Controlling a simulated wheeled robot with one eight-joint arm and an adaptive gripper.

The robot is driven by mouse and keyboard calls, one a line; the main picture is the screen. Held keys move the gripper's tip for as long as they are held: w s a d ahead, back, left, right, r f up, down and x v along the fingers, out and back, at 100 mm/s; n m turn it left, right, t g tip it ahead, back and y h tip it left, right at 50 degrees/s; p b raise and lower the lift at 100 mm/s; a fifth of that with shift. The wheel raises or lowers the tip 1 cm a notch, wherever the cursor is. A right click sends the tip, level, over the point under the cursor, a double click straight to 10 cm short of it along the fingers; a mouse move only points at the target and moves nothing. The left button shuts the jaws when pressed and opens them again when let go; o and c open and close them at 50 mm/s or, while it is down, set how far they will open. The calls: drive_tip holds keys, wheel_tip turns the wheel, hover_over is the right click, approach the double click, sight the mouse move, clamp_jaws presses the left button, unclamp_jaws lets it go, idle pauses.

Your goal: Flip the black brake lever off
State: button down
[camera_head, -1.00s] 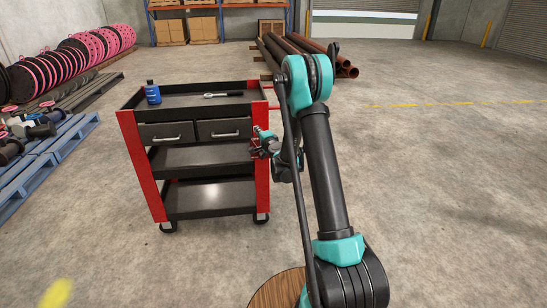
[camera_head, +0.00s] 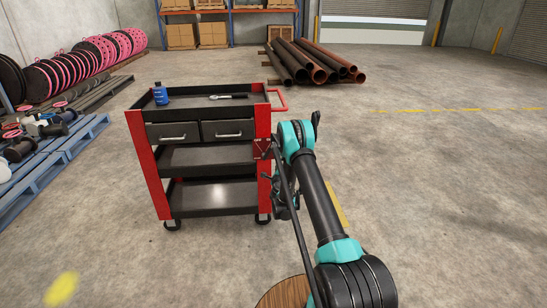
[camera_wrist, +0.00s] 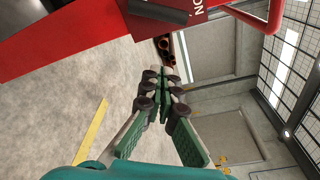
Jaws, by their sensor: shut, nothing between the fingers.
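My gripper (camera_wrist: 164,76) is shut and empty in the wrist view, its fingertips close together. The red side of the tool cart (camera_wrist: 70,42) lies beyond it at the upper left, apart from the fingertips. A black bar (camera_wrist: 160,11) shows at the top edge against the red panel; I cannot tell if it is the brake lever. In the head view the cart (camera_head: 147,165) stands left of my arm, on black casters (camera_head: 172,225). No brake lever can be made out there.
The cart's red handle (camera_head: 280,100) sticks out at its upper right. A blue bottle (camera_head: 160,95) and a ratchet (camera_head: 228,96) lie on its top. Pipes (camera_head: 310,62) are stacked behind. Blue pallets (camera_head: 60,150) stand at left. Floor to the right is clear.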

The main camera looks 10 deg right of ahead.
drive_tip(key=shift+w, duration=0.1)
drive_tip(key=w+a+r, duration=0.1)
drive_tip(key=w+a, duration=0.1)
drive_tip(key=w, duration=0.7)
drive_tip(key=shift+r, duration=0.15)
drive_tip(key=shift+a, duration=0.1)
idle(0.5)
